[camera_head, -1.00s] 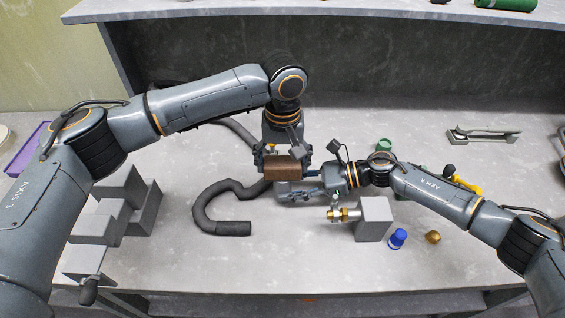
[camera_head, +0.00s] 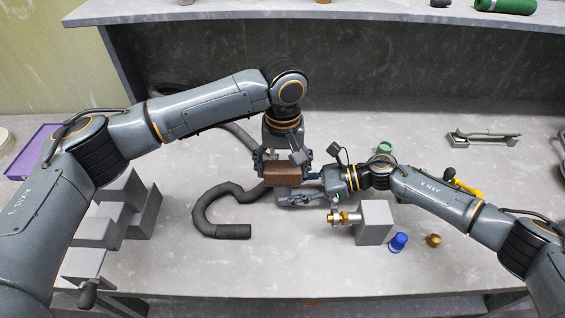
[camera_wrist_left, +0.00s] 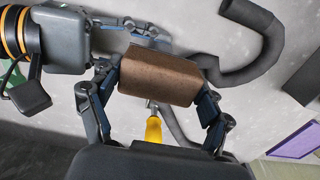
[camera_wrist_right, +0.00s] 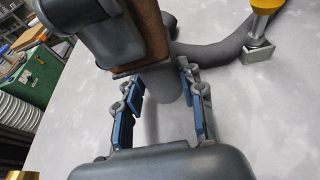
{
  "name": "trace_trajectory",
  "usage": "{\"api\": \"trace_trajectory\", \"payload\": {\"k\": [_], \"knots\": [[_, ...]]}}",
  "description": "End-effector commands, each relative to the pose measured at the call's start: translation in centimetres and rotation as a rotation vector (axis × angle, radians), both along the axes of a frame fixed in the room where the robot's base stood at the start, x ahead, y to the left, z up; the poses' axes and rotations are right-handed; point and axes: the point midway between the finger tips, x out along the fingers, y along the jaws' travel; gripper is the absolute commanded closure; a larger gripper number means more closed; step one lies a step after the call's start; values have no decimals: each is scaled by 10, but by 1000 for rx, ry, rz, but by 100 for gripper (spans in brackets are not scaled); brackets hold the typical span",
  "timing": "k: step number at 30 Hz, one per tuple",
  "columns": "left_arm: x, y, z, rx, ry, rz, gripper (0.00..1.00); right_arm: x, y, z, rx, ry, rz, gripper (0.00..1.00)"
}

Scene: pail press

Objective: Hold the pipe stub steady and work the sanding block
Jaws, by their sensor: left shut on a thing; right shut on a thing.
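My left gripper (camera_head: 283,161) is shut on the brown sanding block (camera_head: 282,175), held above the middle of the table. The block fills the space between its fingers in the left wrist view (camera_wrist_left: 160,76). My right gripper (camera_head: 300,192) comes in from the right, just below the block in the head view. In the right wrist view its blue-padded fingers are on either side of the grey pipe stub (camera_wrist_right: 163,84), and it is shut on it. The brown block sits right at the stub's far end there; whether they touch is unclear. The stub is mostly hidden in the head view.
A curved grey hose (camera_head: 215,205) lies left of the grippers. A grey block (camera_head: 374,222) with a brass fitting, a blue cap (camera_head: 397,241) and a brass nut (camera_head: 433,240) stand at right. Grey stepped blocks (camera_head: 110,215) stand at left. The front middle is clear.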

Motion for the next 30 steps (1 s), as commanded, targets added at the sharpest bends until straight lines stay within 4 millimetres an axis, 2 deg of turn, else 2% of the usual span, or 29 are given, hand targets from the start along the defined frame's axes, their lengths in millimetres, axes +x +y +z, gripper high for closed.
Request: {"api": "trace_trajectory", "payload": {"k": [8, 18, 30], "knots": [[2, 0, 0, 0, 0, 1, 47, 1, 0, 1, 1, 0, -1, 100], [20, 0, -2, 1, 0, 1, 47, 0, 0, 1, 2, -1, 0, 100], [16, 1, -3, 3, 2, 0, 47, 0, 0, 1, 2, -1, 1, 100]]}}
